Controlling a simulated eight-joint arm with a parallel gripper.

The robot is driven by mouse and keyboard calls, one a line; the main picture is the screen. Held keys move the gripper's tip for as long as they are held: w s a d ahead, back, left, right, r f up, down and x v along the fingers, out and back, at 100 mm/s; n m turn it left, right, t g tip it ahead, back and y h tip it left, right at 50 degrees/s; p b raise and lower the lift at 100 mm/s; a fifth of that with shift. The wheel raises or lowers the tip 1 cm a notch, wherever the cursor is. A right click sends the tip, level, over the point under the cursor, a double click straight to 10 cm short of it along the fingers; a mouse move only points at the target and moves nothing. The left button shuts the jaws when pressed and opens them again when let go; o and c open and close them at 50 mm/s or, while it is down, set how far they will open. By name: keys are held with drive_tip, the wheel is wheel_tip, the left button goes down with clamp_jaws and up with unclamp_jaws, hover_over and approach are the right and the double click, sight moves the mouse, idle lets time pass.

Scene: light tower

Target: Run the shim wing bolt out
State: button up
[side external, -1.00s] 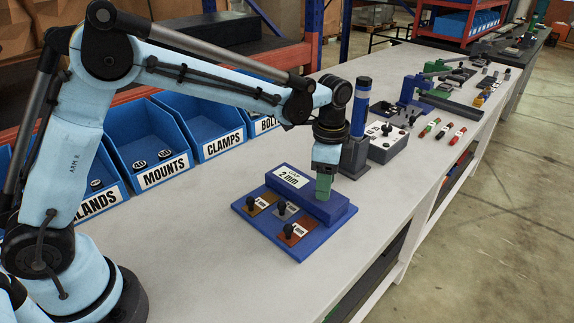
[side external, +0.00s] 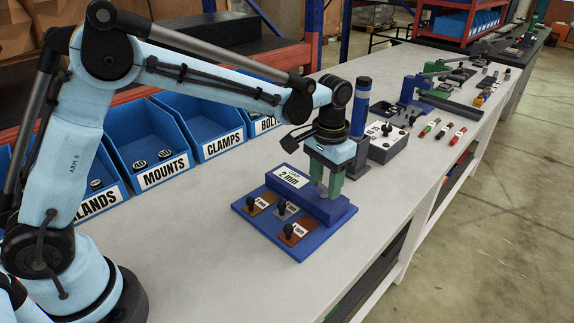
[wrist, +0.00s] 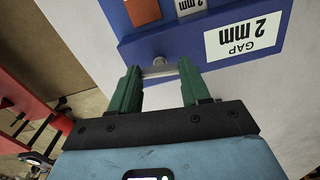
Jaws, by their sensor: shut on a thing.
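The grey wing bolt (wrist: 158,70) shows in the wrist view as a pale bar with a round middle, beside the blue gap block (wrist: 190,50). My gripper (wrist: 158,74) is shut on the wing bolt, with one green fingertip at each end of the bar. In the side external view my gripper (side external: 326,190) points down over the right end of the blue block (side external: 312,205). The wing bolt is hidden there by the fingers and cannot be made out. A white "GAP 2 mm" label (side external: 292,177) is on the block.
Several shims with black knobs, among them a copper one (side external: 295,233), lie on the blue base in front of the block.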

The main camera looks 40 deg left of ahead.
drive_tip(key=n, duration=0.4)
drive_tip(key=shift+n, duration=0.3)
drive_tip(key=n, duration=0.3)
drive_tip(key=shift+n, duration=0.3)
drive_tip(key=n, duration=0.4)
drive_tip(key=shift+n, duration=0.3)
drive_tip(key=n, duration=0.3)
drive_tip(key=shift+n, duration=0.3)
drive_tip(key=n, duration=1.1)
drive_tip(key=shift+n, duration=2.2)
